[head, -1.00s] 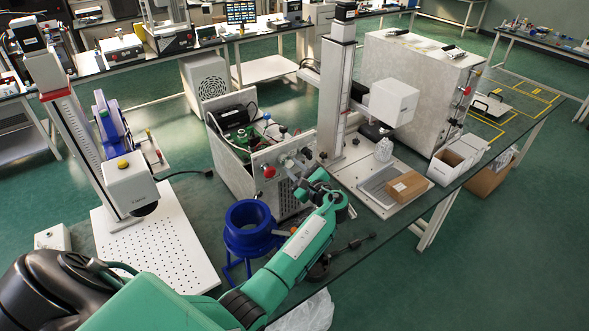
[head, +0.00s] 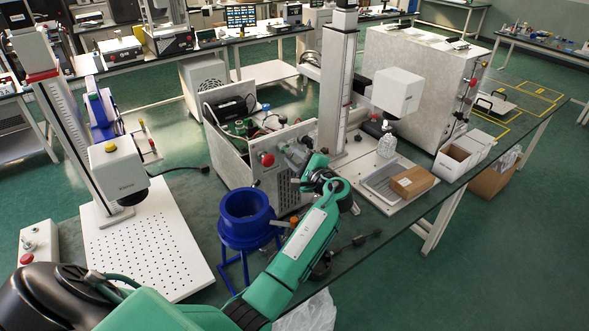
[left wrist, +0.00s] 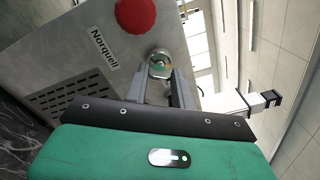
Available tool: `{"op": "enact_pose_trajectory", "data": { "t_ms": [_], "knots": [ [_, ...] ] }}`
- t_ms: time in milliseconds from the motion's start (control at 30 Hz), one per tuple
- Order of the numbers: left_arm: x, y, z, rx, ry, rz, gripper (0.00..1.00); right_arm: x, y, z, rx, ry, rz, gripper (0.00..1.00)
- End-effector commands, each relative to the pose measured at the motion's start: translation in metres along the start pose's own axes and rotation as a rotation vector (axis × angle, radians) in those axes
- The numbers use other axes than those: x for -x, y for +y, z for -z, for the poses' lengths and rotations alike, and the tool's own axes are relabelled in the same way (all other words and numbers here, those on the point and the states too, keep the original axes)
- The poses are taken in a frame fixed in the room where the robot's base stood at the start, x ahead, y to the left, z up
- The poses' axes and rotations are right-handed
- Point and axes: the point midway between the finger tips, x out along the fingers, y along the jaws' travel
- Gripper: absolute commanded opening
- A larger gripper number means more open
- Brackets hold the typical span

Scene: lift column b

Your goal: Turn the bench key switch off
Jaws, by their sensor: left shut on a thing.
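The key switch (left wrist: 160,62) is a round metal lock on the grey panel of an open-topped metal box, below and right of a red mushroom button (left wrist: 128,14) in the left wrist view. My left gripper (left wrist: 161,72) is shut on the key, its two fingers on either side of it. In the head view my left gripper (head: 296,158) is against the front panel of the metal box (head: 231,153), right of the red button (head: 267,160). It hides the key there, and I cannot read the key's angle. My right gripper is not in view.
A blue ring stand (head: 246,204) is close to my left forearm. A lift column (head: 337,85) rises behind the gripper, with a tray and a cardboard box (head: 414,180) to its right. A perforated white plate (head: 145,245) lies on the left.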

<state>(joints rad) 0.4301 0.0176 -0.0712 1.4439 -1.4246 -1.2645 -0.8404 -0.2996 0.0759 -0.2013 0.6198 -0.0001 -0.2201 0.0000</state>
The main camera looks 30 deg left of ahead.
Motion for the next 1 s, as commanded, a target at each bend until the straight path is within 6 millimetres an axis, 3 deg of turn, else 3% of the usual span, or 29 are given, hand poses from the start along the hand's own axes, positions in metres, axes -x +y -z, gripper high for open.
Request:
{"op": "enact_pose_trajectory", "data": {
  "t_ms": [33,400,700,1000],
  "knots": [
    [0.0,0.008,0.004,0.045,0.0,-0.001,0.03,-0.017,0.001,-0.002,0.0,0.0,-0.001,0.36],
    [0.0,0.006,0.003,0.353,-0.001,-0.001,0.03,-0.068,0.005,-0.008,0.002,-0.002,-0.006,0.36],
    [0.0,0.004,0.002,0.494,0.0,-0.001,0.03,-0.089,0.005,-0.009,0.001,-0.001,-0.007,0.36],
    [0.0,0.002,0.001,0.539,0.0,-0.001,0.03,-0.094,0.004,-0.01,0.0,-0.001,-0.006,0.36]
  ]
}}
